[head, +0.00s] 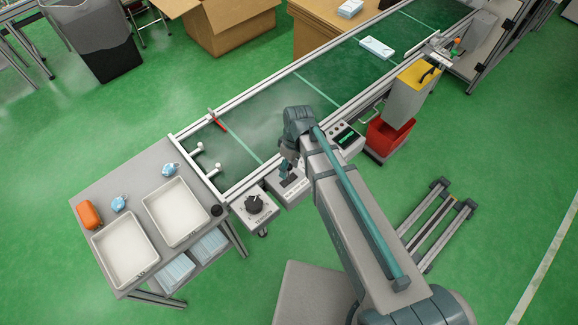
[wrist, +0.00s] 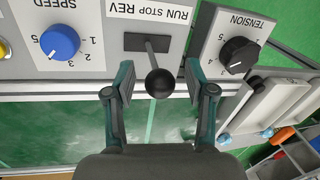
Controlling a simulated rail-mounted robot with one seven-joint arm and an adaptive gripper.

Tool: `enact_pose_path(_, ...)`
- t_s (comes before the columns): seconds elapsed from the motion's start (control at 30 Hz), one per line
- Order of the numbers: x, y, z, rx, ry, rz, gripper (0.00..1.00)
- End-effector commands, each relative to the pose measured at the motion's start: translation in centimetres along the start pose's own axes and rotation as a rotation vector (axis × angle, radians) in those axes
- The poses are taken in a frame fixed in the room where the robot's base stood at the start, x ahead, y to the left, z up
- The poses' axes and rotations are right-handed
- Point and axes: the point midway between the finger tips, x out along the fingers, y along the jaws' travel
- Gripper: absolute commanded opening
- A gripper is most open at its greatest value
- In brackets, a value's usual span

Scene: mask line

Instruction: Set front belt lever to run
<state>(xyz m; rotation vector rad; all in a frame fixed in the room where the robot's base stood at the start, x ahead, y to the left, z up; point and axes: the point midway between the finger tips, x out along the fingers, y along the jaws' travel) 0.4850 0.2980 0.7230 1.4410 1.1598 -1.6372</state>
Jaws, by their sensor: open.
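The belt lever is a dark stem with a black ball knob (wrist: 160,83), standing out of a dark slot in a white panel (wrist: 115,15) marked RUN STOP REV. The lettering is upside down in the wrist view. The stem appears near the middle of the slot. My gripper (wrist: 154,95) is open, one finger on each side of the knob, with visible gaps to both. In the head view my gripper (head: 287,170) is over the lever box (head: 297,196) at the belt's near edge, and my arm hides part of it.
A TENSION dial (wrist: 239,55) is to the right of the lever and a blue SPEED knob (wrist: 60,41) to the left. The green conveyor belt (head: 345,75) runs behind. A table with white trays (head: 112,278) stands left; a red bin (head: 385,140) is right.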

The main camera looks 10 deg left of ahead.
Motion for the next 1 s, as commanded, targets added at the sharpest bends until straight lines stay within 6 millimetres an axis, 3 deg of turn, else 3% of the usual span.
enact_pose_path(0.33,0.29,0.0,0.0,0.0,0.0,0.0,0.55)
enact_pose_path(0.67,0.27,0.0,0.0,0.0,0.0,0.0,0.02)
enact_pose_path(1.0,0.28,-0.06,0.0,0.0,0.0,0.004,0.0)
